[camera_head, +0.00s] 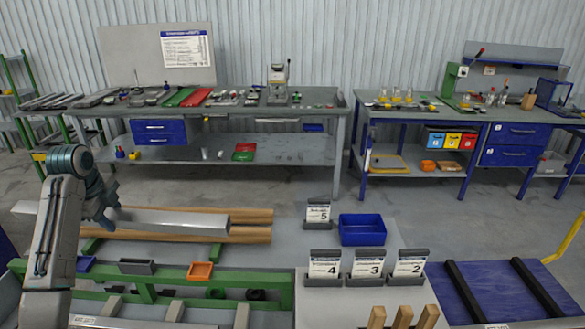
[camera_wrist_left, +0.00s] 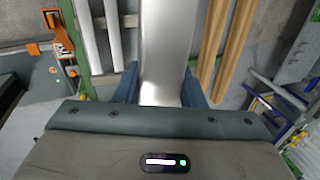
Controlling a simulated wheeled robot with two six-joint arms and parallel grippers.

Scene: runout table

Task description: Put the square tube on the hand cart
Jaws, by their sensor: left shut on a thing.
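The square tube (camera_head: 170,221) is a long silver-grey bar lying level across the left of the head view. My left gripper (camera_head: 108,212) is shut on it, left of its middle. In the left wrist view the tube (camera_wrist_left: 166,45) runs away from me between the two blue-grey fingers of the left gripper (camera_wrist_left: 160,90). The hand cart (camera_head: 500,288), with a blue deck, dark cross strips and a yellow handle (camera_head: 568,240), stands at the lower right, well apart from the tube. My right gripper is not in view.
Wooden bars (camera_head: 255,235) lie beside the tube on a green rack (camera_head: 180,274). Between rack and cart is a grey table with number cards (camera_head: 367,265), a blue bin (camera_head: 362,230) and wooden blocks (camera_head: 402,317). Workbenches (camera_head: 225,115) line the back wall, with open floor before them.

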